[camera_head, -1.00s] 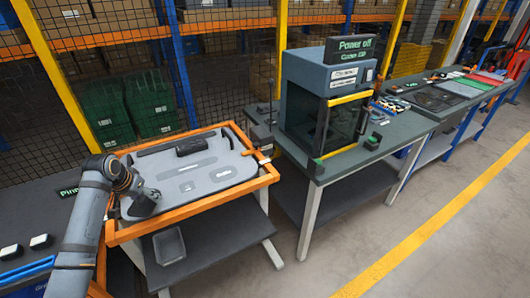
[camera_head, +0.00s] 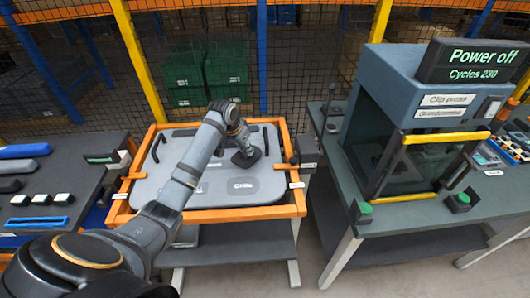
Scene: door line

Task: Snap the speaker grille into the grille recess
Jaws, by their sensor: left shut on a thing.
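My left gripper (camera_head: 243,150) is over the middle of the grey door panel (camera_head: 180,187). It is shut on a small dark piece that looks like the speaker grille (camera_head: 247,160), partly hidden by the gripper. I cannot tell whether the piece touches the panel. The grille recess (camera_head: 242,187) appears to be the rounded, labelled area on the panel just in front of the held piece; its label is too small to read surely. My right gripper is out of view.
An orange frame (camera_head: 250,213) surrounds the panel. A clip press (camera_head: 430,105), its sign reading "Power off", stands on a table at right. At left, a dark bench (camera_head: 75,190) holds trim strips and small blocks. Wire mesh and green crates (camera_head: 225,70) are behind.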

